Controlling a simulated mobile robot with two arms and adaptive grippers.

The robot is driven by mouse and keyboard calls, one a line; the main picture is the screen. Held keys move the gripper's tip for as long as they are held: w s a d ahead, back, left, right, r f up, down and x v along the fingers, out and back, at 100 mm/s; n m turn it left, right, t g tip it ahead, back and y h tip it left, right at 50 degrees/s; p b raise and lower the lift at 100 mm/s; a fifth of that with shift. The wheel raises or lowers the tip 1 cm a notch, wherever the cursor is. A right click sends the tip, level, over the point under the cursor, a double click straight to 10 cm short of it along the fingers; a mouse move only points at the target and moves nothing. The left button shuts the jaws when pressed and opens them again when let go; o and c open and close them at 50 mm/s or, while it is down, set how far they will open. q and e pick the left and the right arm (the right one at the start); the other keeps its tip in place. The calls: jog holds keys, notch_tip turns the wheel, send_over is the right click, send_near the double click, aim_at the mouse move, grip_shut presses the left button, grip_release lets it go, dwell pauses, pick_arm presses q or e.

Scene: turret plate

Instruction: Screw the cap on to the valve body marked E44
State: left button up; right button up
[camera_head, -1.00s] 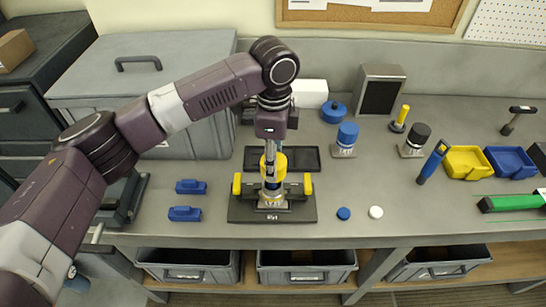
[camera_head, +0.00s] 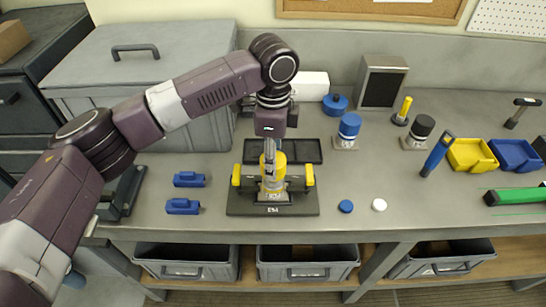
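My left gripper (camera_head: 269,158) points straight down over the dark fixture plate (camera_head: 235,209) at the middle of the bench. Its fingers are at a yellow cap (camera_head: 280,161) and look shut on it; one finger hides part of the cap. The cap is on or just over the upright silver valve body (camera_head: 271,188), and I cannot tell whether a gap is left. The valve body stands between two yellow-topped clamp jaws (camera_head: 237,175) (camera_head: 309,175). The marking on the valve body is too small to read. My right gripper is not in view.
Behind stand a blue-capped body (camera_head: 349,127) and a black-capped body (camera_head: 422,127). An empty dark tray (camera_head: 310,150) lies behind the fixture. Two blue blocks (camera_head: 188,180) (camera_head: 182,206) are left; blue (camera_head: 346,206) and white (camera_head: 379,204) discs lie right. Yellow (camera_head: 470,155) and blue (camera_head: 515,155) bins stand farther right.

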pick_arm(q)
jog(key=shift+f, duration=0.2)
jog(key=shift+f, duration=0.6)
jog(key=shift+f+p, duration=0.3)
jog(key=shift+p, duration=0.1)
jog(key=shift+f, duration=0.4)
dwell(1.1)
jog(key=o, duration=1.1)
jog(key=shift+o, duration=0.2)
